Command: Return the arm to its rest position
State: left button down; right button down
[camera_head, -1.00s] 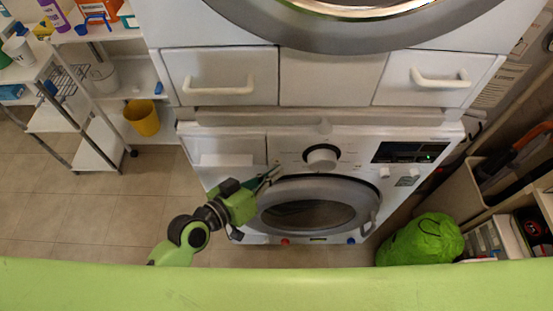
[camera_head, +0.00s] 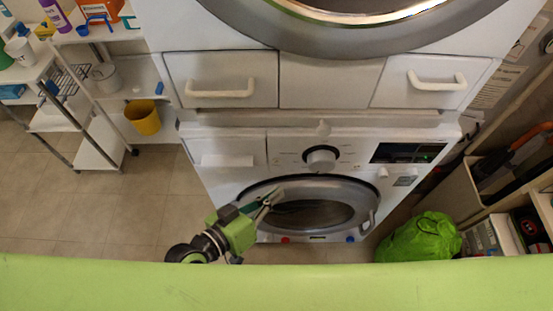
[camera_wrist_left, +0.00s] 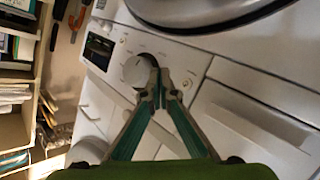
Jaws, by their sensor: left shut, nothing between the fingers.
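My left gripper (camera_head: 274,195) is in front of the round door of the lower washing machine (camera_head: 225,178) in the head view. Its fingers are shut with nothing between them. In the left wrist view the gripper (camera_wrist_left: 160,88) shows its two green-sided fingers meeting at the tips, in line with the machine's control knob (camera_wrist_left: 140,70). I cannot tell the gap between fingertips and machine. The left forearm is partly hidden behind the green edge at the bottom of the head view. My right gripper is not in view.
A second machine with two handled drawers (camera_head: 220,80) sits above. A white shelf cart (camera_head: 95,155) and a yellow bucket (camera_head: 142,117) stand at left. A green bag (camera_head: 420,238) and shelving (camera_head: 485,195) are at right. Floor at lower left is clear.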

pick_arm(q)
jog(key=shift+s, duration=0.1)
dwell(0.4)
jog(key=s+a+f+g+y, duration=0.15)
jog(key=a+f, duration=0.35)
jog(key=f, duration=0.6)
jog(key=s+a+f+n+g+y, duration=0.1)
jog(key=s+a+f+y, duration=0.3)
jog(key=f, duration=0.6)
jog(key=s+a+f+g+y, duration=0.1)
jog(key=a+f+g+y, duration=0.1)
jog(key=a+f, duration=0.7)
jog(key=s+a+f+g+y, duration=0.1)
jog(key=s+a+f+g, duration=0.1)
jog(key=s+f, duration=0.6)
jog(key=s+a+f+g+y, duration=0.1)
jog(key=s+a+f+g, duration=0.1)
jog(key=s+f, duration=0.6)
jog(key=s+g, duration=0.1)
jog(key=s, duration=0.6)
jog(key=shift+s+a, duration=0.2)
jog(key=shift+a, duration=0.2)
jog(key=shift+f+y, duration=0.1)
jog(key=shift+y, duration=0.15)
